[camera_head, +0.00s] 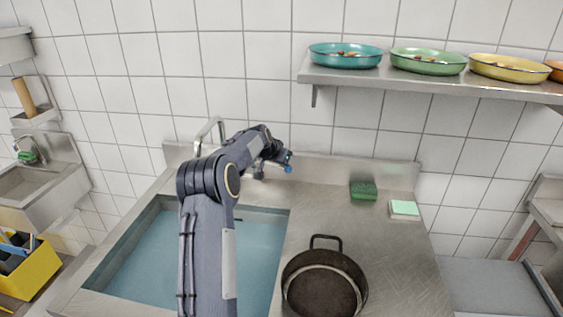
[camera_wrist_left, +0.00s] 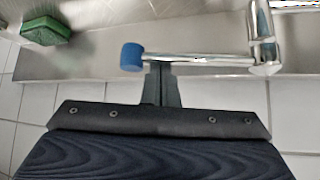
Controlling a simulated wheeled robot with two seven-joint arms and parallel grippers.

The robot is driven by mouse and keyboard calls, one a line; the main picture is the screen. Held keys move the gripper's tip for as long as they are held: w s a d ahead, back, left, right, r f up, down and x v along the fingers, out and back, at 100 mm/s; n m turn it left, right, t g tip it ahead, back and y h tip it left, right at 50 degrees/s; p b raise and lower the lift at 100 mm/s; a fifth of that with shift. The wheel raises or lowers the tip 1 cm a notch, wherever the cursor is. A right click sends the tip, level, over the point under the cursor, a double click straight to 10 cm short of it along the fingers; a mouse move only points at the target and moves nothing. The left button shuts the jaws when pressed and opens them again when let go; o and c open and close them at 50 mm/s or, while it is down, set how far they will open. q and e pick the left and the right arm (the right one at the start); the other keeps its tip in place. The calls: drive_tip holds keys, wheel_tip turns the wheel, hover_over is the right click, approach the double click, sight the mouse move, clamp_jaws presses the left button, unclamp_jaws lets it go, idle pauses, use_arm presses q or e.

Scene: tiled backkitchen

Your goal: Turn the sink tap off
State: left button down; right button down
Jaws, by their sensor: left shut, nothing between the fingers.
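The sink tap is chrome, with its curved spout (camera_head: 211,129) rising at the back of the sink (camera_head: 150,222). In the left wrist view the tap's chrome lever (camera_wrist_left: 205,60) runs sideways from the upright body (camera_wrist_left: 262,32) to a blue end cap (camera_wrist_left: 132,56). The blue cap also shows in the head view (camera_head: 289,160). My left gripper (camera_wrist_left: 161,66) is shut and empty. Its fingertips are right at the lever near the blue cap; I cannot tell whether they touch it. My arm hides much of the tap in the head view. My right gripper is not in view.
A dark pan (camera_head: 324,283) stands on the counter right of the basin, which looks filled with blue water. Two sponges, green (camera_head: 363,190) and pale (camera_head: 404,208), lie at the back right. A shelf (camera_head: 430,82) with several bowls is above. Tiled wall is close behind the tap.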

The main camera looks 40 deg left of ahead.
use_arm(q)
drive_tip(key=shift+s+m+h, duration=0.3)
drive_tip(key=shift+f+b, duration=0.1)
drive_tip(key=shift+b, duration=0.25)
drive_tip(key=s+a+m+h+b, duration=0.2)
drive_tip(key=s+a+m+b, duration=0.1)
drive_tip(key=s+b, duration=0.4)
drive_tip(key=shift+s+a+m+h, duration=0.2)
drive_tip(key=shift+s+m+h, duration=0.1)
drive_tip(key=shift+s, duration=1)
drive_tip(key=v, duration=0.7)
drive_tip(key=shift+s+r+b, duration=0.15)
drive_tip(key=shift+r+b, duration=0.1)
drive_tip(key=shift+b, duration=0.15)
